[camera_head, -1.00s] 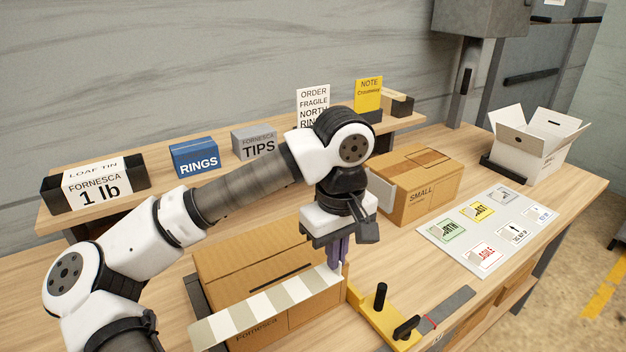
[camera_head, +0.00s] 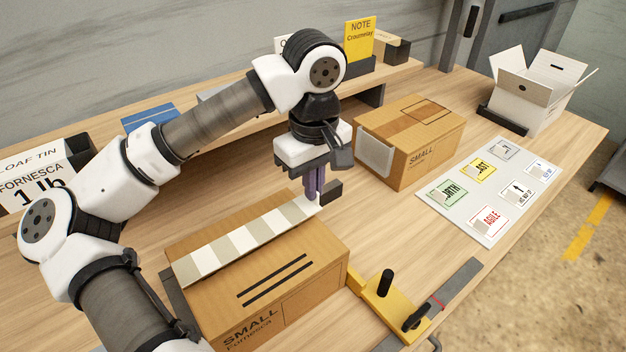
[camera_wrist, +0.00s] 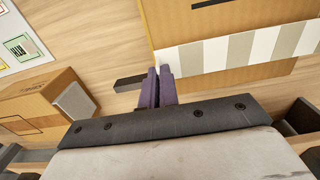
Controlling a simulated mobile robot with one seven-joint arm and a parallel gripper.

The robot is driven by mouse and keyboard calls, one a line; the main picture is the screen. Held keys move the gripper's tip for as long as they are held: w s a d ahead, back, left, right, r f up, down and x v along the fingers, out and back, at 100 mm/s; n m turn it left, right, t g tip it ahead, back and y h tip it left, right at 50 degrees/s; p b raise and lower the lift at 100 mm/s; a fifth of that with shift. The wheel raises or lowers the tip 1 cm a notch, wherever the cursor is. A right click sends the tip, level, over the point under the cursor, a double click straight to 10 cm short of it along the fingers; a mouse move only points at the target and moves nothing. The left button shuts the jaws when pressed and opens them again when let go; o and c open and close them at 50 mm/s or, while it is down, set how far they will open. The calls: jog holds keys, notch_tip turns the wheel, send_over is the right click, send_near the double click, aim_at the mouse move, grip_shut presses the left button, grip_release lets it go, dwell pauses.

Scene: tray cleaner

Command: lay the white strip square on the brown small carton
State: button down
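The striped strip (camera_head: 240,243), white with grey-beige bands, runs along the far side of the top of the brown small carton (camera_head: 310,238), roughly parallel to its far edge. My gripper (camera_head: 316,198) is shut on the strip's right end, near the carton's far right corner. In the wrist view my purple fingers (camera_wrist: 158,72) close on the end of the strip (camera_wrist: 238,50), with carton showing on both sides of it. I cannot tell whether the strip touches the carton or hovers just above it. Two black bars are on the carton's top, clear of the strip.
A second brown carton marked SMALL (camera_head: 425,130) stands behind right. A yellow clamp-like fixture (camera_head: 382,305) sits at the near carton's right. A label sheet (camera_head: 480,205) and an open white box (camera_head: 535,95) are further right. A shelf with signs runs behind.

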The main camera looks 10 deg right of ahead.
jog(key=shift+f+b, duration=0.15)
jog(key=shift+b, duration=0.15)
notch_tip(320, 180, down, 3)
jog(key=b, duration=0.4)
jog(key=shift+f, duration=0.15)
jog(key=shift+f+b, duration=0.25)
jog(key=shift+b, duration=0.05)
dwell(0.3)
jog(key=c, duration=1.6)
grip_release()
